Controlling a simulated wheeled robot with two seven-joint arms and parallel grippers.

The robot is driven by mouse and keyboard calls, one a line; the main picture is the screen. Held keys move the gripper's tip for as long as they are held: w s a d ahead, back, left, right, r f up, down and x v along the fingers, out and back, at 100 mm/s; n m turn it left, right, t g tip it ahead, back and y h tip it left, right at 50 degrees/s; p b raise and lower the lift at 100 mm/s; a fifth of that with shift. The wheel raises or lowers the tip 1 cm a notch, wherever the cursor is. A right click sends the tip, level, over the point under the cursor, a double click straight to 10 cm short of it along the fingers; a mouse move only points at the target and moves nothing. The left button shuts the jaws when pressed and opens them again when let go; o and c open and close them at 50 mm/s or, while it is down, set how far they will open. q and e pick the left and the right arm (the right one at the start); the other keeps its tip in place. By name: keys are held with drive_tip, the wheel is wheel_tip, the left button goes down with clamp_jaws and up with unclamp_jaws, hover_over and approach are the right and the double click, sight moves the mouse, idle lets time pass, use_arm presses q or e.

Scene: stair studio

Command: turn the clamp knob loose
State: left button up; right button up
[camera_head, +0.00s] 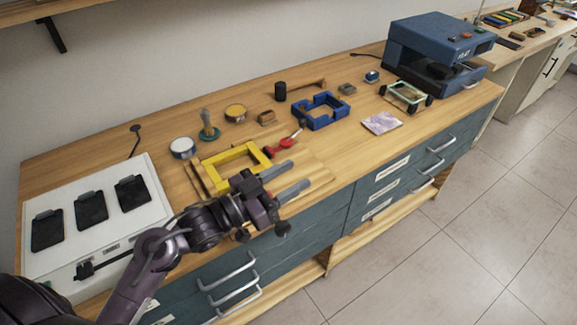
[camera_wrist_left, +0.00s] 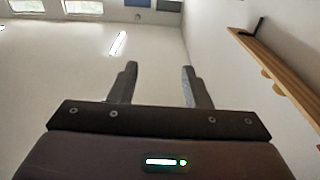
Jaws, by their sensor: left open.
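A red part (camera_head: 281,146) with a pale, light-tipped end lies at the right corner of a yellow frame (camera_head: 218,158) on a wooden board; it looks like the clamp and its knob, but it is too small to be sure. My left gripper (camera_head: 299,174) is open and empty, its two grey fingers pointing right, in front of the red part and apart from it in the picture. In the left wrist view the fingers (camera_wrist_left: 160,68) are spread with nothing between them. My right gripper is not in view.
A blue frame (camera_head: 320,124), a dark cylinder (camera_head: 280,91), tins and small blocks stand behind. A white panel with black pads (camera_head: 157,216) is at left. A blue machine (camera_head: 437,45) stands at right. Drawer handles (camera_head: 231,271) stick out in front.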

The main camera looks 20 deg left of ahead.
use_arm(q)
drive_tip(key=shift+r, duration=1.8)
drive_tip(key=shift+f, duration=0.1)
